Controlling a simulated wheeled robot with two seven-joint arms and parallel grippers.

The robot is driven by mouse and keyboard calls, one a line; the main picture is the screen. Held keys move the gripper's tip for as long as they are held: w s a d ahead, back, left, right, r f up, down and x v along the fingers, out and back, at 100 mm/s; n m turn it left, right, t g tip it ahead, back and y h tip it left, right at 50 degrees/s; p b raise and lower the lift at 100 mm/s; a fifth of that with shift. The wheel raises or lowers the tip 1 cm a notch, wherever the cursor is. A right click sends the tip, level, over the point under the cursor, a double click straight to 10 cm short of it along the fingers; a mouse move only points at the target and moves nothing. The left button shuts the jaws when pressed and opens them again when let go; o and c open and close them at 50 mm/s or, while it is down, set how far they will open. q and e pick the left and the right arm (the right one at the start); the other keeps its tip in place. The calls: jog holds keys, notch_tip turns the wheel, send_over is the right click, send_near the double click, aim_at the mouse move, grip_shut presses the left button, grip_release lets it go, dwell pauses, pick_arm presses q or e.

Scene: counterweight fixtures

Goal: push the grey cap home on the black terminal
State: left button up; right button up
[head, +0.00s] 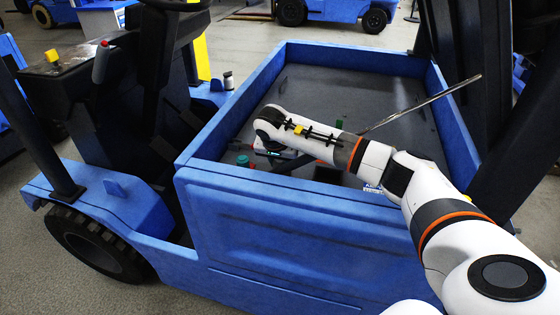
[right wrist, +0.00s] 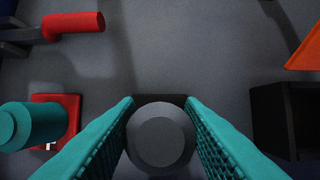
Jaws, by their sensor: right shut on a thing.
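The round grey cap (right wrist: 160,137) sits between the teal fingers of my right gripper (right wrist: 160,102) in the right wrist view, one finger against each side. The gripper is shut on it. A dark edge, likely the black terminal (right wrist: 172,99), shows just behind the cap. The cap hides the rest, so I cannot tell how far the cap is seated. In the head view my right arm reaches into the blue cargo bed, and the arm hides the cap and the fingertips. My left gripper is in neither view.
A teal cap (right wrist: 30,125) on a red base (right wrist: 62,112) stands close left of the fingers. A red handle (right wrist: 75,24) lies upper left. A black box (right wrist: 290,120) and an orange part (right wrist: 308,50) are at right. A metal rod (head: 420,105) slants over the blue bed (head: 290,235).

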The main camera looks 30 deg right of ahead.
jog(key=shift+f+b, duration=0.6)
jog(key=shift+f, duration=0.3)
jog(key=o, duration=0.8)
jog(key=shift+c, duration=0.2)
